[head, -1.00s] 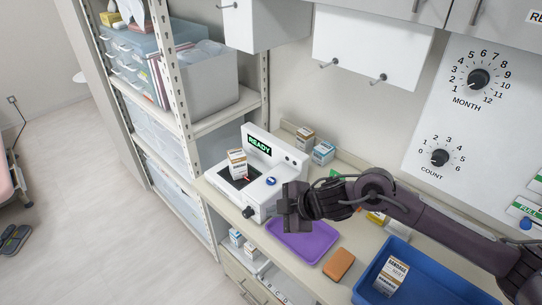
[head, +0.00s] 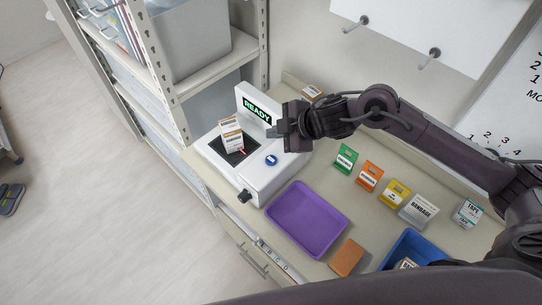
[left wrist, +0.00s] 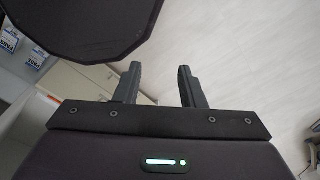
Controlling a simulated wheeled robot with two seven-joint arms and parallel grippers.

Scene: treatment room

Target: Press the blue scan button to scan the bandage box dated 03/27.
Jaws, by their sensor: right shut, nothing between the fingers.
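The white scanner (head: 258,172) stands on the counter, and its screen (head: 257,110) reads READY. A bandage box (head: 231,134) stands on its dark scan plate, with a red light mark at its base; its date is too small to read. The blue scan button (head: 271,160) is on the scanner's top, right of the plate. My right gripper (head: 283,130) is shut and empty, above and slightly right of the button, apart from it. My left gripper (left wrist: 158,82) shows in the left wrist view with its fingers apart and nothing between them, over the floor.
A purple tray (head: 307,219) lies in front of the scanner, with an orange block (head: 346,258) beside it. Green (head: 345,158), orange (head: 369,176) and yellow (head: 394,192) cards stand behind. A blue bin (head: 412,247) is at the right. A shelf post (head: 172,75) rises at the left.

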